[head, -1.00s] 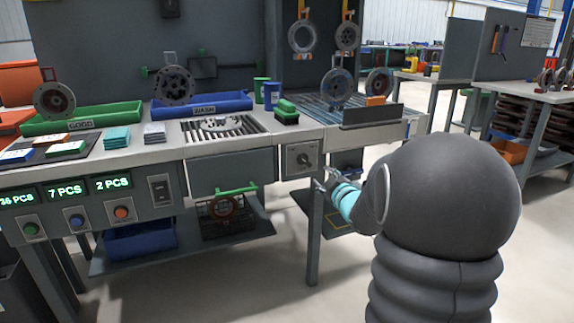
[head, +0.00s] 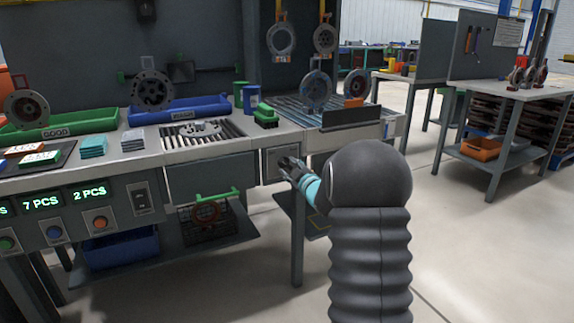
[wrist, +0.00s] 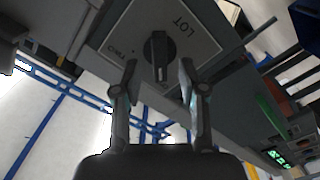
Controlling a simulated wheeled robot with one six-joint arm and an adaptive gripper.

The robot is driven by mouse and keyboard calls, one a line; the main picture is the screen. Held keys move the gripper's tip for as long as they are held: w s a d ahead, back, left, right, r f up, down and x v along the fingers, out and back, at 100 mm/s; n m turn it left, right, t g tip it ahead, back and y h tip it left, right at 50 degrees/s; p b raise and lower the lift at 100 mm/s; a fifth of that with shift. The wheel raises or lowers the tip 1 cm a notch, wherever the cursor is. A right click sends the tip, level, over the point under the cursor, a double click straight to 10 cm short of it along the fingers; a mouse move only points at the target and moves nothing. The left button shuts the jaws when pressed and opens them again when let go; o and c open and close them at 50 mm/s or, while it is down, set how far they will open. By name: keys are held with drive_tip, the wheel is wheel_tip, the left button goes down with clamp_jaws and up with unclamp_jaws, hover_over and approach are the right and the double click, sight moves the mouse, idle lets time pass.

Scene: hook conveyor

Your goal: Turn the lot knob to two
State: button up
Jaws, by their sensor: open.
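The lot knob (wrist: 159,57) is a dark round knob with a raised grip bar and a pale mark on it. It sits on a grey plate (wrist: 196,28) marked LOT, which appears upside down in the wrist view. A label that looks like TWO is at the plate's left; any other position label is not visible. My gripper (wrist: 158,84) is open, with one finger on each side of the knob's near end; contact cannot be told. In the head view my gripper (head: 284,164) is in front of the plate (head: 272,172) and hides the knob.
The workbench (head: 120,163) carries a green tray (head: 92,121), a blue bin (head: 205,105) and metal flanges. Push buttons (head: 100,222) and a rocker switch (head: 140,197) are on its front, left of the plate. The floor to the right is clear.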

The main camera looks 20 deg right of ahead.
drive_tip(key=shift+w, duration=1.3)
drive_tip(key=shift+c, duration=0.3)
clamp_jaws()
drive_tip(key=m, duration=0.4)
drive_tip(key=shift+r+m+p, duration=0.15)
drive_tip(key=shift+m+p, duration=0.15)
drive_tip(key=shift+m, duration=0.1)
drive_tip(key=m+p, duration=0.1)
drive_tip(key=m, duration=0.3)
drive_tip(key=shift+d+r+m, duration=0.1)
drive_tip(key=shift+m, duration=0.2)
drive_tip(key=m+p, duration=0.1)
drive_tip(key=m, duration=0.3)
drive_tip(key=shift+d, duration=0.1)
drive_tip(key=shift+m, duration=2.3)
